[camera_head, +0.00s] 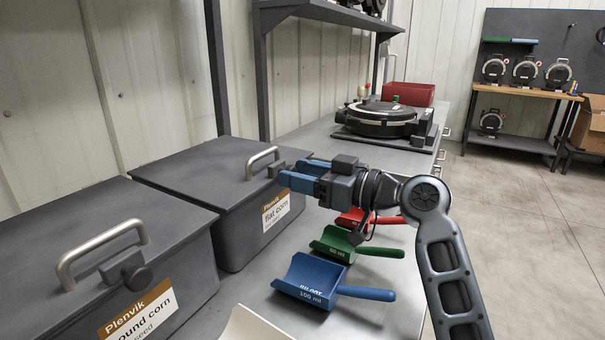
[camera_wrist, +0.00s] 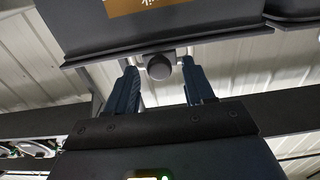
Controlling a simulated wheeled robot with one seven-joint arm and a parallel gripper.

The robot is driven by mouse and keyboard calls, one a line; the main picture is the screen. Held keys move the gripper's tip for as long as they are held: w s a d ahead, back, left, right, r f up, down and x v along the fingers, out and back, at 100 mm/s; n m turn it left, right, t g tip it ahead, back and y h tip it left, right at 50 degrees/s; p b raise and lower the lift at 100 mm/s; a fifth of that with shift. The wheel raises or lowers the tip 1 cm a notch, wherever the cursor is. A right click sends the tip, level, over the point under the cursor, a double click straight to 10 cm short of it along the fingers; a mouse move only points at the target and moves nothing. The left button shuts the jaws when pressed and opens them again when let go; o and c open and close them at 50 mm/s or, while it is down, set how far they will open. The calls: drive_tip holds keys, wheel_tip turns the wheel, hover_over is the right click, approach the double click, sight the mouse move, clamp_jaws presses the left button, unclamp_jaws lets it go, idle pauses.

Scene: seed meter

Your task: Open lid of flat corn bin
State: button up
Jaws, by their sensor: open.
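The flat corn bin (camera_head: 232,235) is a dark grey box with a brown and white label. Its lid (camera_head: 195,165) is shut, with a metal loop handle (camera_head: 262,160) and a dark round knob at the front edge. My gripper (camera_head: 291,175) is at the front of this lid, its blue fingers pointing at the knob. In the wrist view, which shows the bin upside down, the open fingers (camera_wrist: 158,75) are on either side of the knob (camera_wrist: 159,67), with a gap showing each side. The far finger is partly hidden in the head view.
The round corn bin (camera_head: 185,265) stands closed at the left, its handle near. Blue (camera_head: 313,283), green (camera_head: 335,243) and red (camera_head: 355,217) scoops lie on the bench below my gripper. A seed meter (camera_head: 380,118) and red bin (camera_head: 405,94) are farther back. A shelf overhangs behind.

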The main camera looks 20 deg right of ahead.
drive_tip(key=shift+c, duration=0.3)
clamp_jaws()
idle(0.3)
